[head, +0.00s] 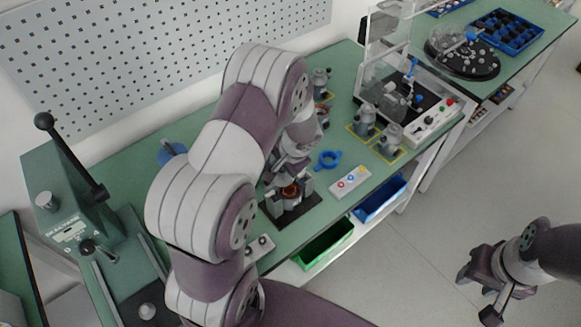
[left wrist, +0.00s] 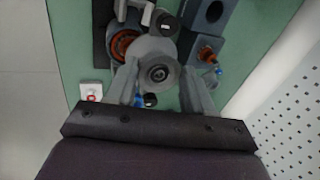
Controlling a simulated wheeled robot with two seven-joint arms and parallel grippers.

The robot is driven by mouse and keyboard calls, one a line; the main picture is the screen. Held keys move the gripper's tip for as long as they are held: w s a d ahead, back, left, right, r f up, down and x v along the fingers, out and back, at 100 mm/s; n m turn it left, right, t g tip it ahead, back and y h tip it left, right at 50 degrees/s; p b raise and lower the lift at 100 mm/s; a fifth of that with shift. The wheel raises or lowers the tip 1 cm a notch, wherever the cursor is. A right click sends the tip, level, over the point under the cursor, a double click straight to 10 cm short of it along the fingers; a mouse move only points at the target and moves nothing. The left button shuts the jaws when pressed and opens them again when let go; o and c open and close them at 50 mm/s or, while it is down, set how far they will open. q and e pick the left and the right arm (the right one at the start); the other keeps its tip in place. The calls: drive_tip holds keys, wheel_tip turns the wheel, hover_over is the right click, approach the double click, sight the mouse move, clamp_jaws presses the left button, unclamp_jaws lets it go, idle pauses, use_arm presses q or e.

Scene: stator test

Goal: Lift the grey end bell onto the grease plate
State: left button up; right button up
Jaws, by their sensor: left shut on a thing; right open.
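The grey end bell (left wrist: 158,73), round with a dark centre hole, is between the two fingers of my left gripper (left wrist: 160,92) in the left wrist view. The gripper is shut on it. In the head view my left gripper (head: 291,160) is beside and above a stator with orange windings (head: 290,190) in a black-based fixture; my arm hides part of this area. The orange windings also show in the left wrist view (left wrist: 122,43). My right gripper (head: 478,296) is open and empty over the floor at right. I cannot tell which surface is the grease plate.
A blue ring (head: 328,159) and a white button box (head: 350,181) lie on the green bench right of the fixture. Grey motors (head: 388,138) stand on yellow-outlined spots. A clear-walled test station (head: 408,95) is behind. A green lever press (head: 75,225) stands at left.

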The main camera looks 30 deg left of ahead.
use_arm(q)
drive_tip(key=s+a+f+n+g+b, duration=0.1)
drive_tip(key=s+a+f+n, duration=0.1)
drive_tip(key=s+a, duration=0.7)
drive_tip(key=s+a+f+n+b, duration=0.1)
drive_tip(key=s+a, duration=0.6)
drive_tip(key=a, duration=0.4)
drive_tip(key=f+m+b, duration=0.1)
drive_tip(key=w+f+m+b, duration=0.1)
drive_tip(key=f+b, duration=0.1)
drive_tip(key=f+m+b, duration=0.1)
drive_tip(key=f, duration=0.1)
drive_tip(key=shift+w+d+f+m+t+h+b, duration=0.15)
drive_tip(key=shift+w+d+m+t+h+b, duration=0.15)
drive_tip(key=shift+t+h+b, duration=0.1)
drive_tip(key=shift+f+b, duration=1.05)
